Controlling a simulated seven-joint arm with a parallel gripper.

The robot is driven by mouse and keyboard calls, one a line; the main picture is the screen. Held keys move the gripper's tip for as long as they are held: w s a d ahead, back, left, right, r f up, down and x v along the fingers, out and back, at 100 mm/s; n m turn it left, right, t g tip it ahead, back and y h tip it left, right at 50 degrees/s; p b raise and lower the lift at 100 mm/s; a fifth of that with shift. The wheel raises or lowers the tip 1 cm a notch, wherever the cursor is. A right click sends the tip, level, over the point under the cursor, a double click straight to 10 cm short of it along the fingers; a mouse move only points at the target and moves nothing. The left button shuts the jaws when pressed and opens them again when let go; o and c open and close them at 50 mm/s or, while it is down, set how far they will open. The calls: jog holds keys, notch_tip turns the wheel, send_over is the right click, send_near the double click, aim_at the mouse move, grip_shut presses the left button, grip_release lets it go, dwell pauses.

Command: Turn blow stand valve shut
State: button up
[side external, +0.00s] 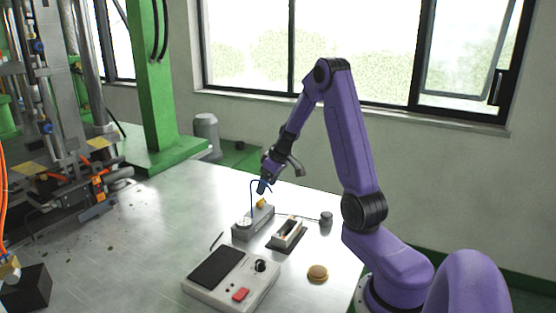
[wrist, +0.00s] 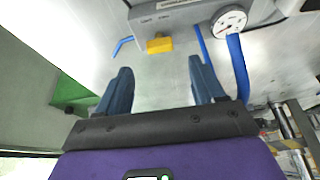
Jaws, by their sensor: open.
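The blow stand (side external: 252,221) is a grey block on the metal table, with a round gauge (wrist: 229,21) and a blue tube (wrist: 238,67). Its valve handle is a yellow block (wrist: 159,45), which also shows on top of the stand in the side external view (side external: 261,203). My gripper (wrist: 160,82) is open and empty, its two dark blue fingers spread apart. In the wrist view the yellow handle lies beyond the fingertips, between their lines, and looks apart from them. In the side external view my gripper (side external: 263,187) is just above the handle.
A small tray-like fixture (side external: 288,233) stands right of the stand, near a small grey cylinder (side external: 326,219). A control box (side external: 232,280) with a knob and red button is in front. A tan round piece (side external: 318,272) lies nearby. The table's left part is mostly clear.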

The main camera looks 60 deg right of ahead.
jog(key=v, duration=1)
jog(key=shift+r, duration=0.4)
jog(key=shift+s, duration=0.1)
jog(key=s+a+n+g+y, duration=0.1)
jog(key=s+a+n, duration=0.15)
jog(key=a, duration=0.95)
jog(key=s+a+n+g+y, duration=0.1)
jog(key=a+n+g, duration=0.15)
jog(key=a, duration=0.95)
jog(key=s+a+f+n, duration=0.1)
jog(key=s+a+n, duration=0.3)
jog(key=s, duration=0.6)
jog(key=s+a+f+n+h, duration=0.1)
jog(key=s+a+n, duration=0.2)
jog(key=s, duration=0.8)
jog(key=shift+a+f+n+g+h, duration=0.3)
jog(key=shift+a+n+g, duration=0.15)
jog(key=shift+a, duration=0.7)
